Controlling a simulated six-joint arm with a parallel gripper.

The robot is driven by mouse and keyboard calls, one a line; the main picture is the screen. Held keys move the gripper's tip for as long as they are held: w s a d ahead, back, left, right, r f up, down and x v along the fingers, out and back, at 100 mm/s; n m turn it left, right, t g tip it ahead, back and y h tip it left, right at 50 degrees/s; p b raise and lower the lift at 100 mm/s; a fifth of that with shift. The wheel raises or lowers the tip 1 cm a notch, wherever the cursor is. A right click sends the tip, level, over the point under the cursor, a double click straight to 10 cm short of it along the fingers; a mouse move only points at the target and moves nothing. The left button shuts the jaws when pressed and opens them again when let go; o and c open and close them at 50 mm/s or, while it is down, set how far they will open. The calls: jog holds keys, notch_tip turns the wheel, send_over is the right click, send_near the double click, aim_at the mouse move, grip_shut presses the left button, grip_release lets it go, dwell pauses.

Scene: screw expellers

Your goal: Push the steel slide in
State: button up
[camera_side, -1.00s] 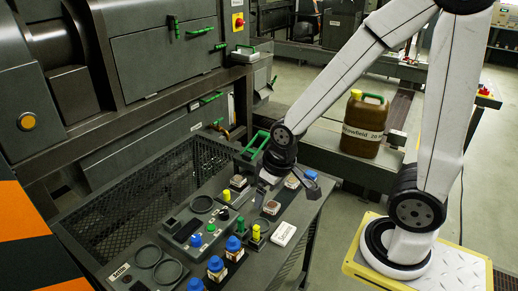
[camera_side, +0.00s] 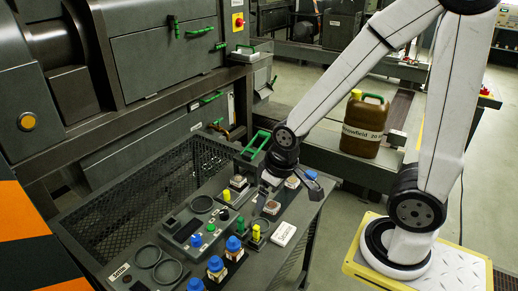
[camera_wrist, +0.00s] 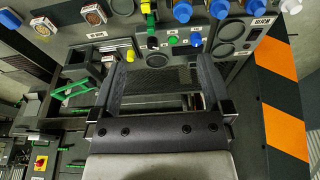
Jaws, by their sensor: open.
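My gripper (camera_side: 291,181) hangs over the far right part of the workbench, beside the dark frame with a green handle. In the wrist view my gripper (camera_wrist: 160,64) shows two dark fingers wide apart with nothing between them. I cannot clearly pick out the steel slide. A small grey metal piece (camera_side: 264,86) sticks out from the machine's right side in the side view, but I cannot tell whether it is the slide. My gripper is apart from that piece, nearer the camera and lower.
A brown jug (camera_side: 363,125) stands behind my arm. A green-handled frame (camera_side: 257,146) stands close to my gripper.

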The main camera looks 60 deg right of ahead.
jog(key=shift+w, duration=0.1)
jog(key=c, duration=0.4)
jog(key=m+g, duration=0.3)
send_over(226, 192)
notch_tip(226, 192, down, 14)
jog(key=shift+a+f, duration=0.1)
jog(key=shift+w+d+f, duration=0.1)
jog(key=shift+d+f, duration=0.15)
jog(key=shift+f, duration=0.05)
jog(key=shift+f, duration=3.85)
